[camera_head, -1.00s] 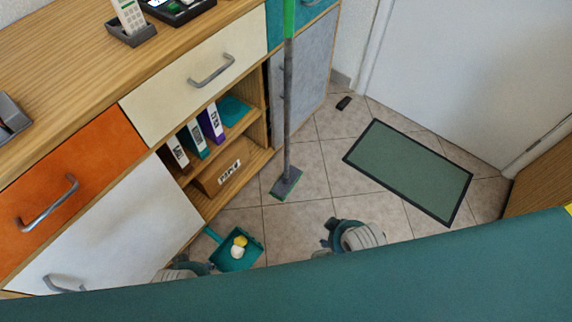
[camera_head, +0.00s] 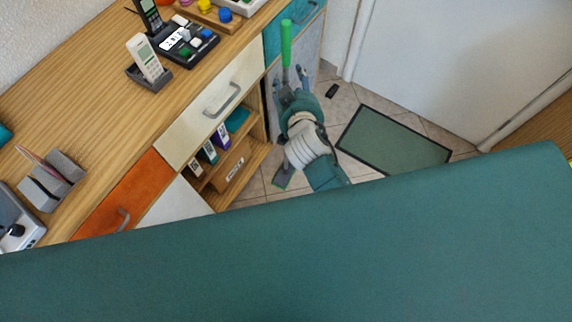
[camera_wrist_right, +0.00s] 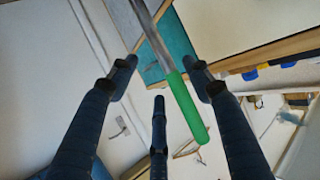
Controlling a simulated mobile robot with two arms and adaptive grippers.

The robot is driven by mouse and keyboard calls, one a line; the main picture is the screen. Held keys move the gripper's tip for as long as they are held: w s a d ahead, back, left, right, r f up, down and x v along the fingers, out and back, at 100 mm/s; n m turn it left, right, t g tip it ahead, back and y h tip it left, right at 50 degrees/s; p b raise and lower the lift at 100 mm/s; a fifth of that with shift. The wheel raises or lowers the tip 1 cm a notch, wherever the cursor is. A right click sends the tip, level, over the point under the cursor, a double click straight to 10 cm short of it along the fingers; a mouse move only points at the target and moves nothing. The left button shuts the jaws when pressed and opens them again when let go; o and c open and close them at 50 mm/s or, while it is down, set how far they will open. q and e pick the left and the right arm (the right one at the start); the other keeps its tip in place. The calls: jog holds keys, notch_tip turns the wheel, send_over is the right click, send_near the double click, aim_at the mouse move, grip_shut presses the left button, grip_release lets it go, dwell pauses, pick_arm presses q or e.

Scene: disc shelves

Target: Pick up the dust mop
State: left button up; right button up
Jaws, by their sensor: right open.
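The dust mop stands upright on the tiled floor in front of the cabinet; its green handle (camera_head: 286,44) and a corner of its flat mop head (camera_head: 283,180) show in the head view. My arm hides most of its pole. My right gripper (camera_head: 291,82) is open at the upper pole, just below the green handle. In the right wrist view, the green grip (camera_wrist_right: 186,106) and grey pole cross the space between the open fingers of my right gripper (camera_wrist_right: 160,75). I cannot tell whether they touch. My left gripper is out of view.
The wooden cabinet (camera_head: 95,115) with drawers and shelf binders (camera_head: 208,152) runs along the left. A phone (camera_head: 146,62) and desk items stand on top. A green mat (camera_head: 393,140) lies right of the mop, before the white door (camera_head: 455,60).

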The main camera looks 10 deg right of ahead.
aim_at(289, 72)
jog(key=x, duration=0.8)
jog(key=shift+w+f+p, duration=0.2)
jog(key=shift+w+p, duration=0.05)
jog(key=shift+p, duration=0.05)
grip_shut()
jog(key=shift+r, duration=0.15)
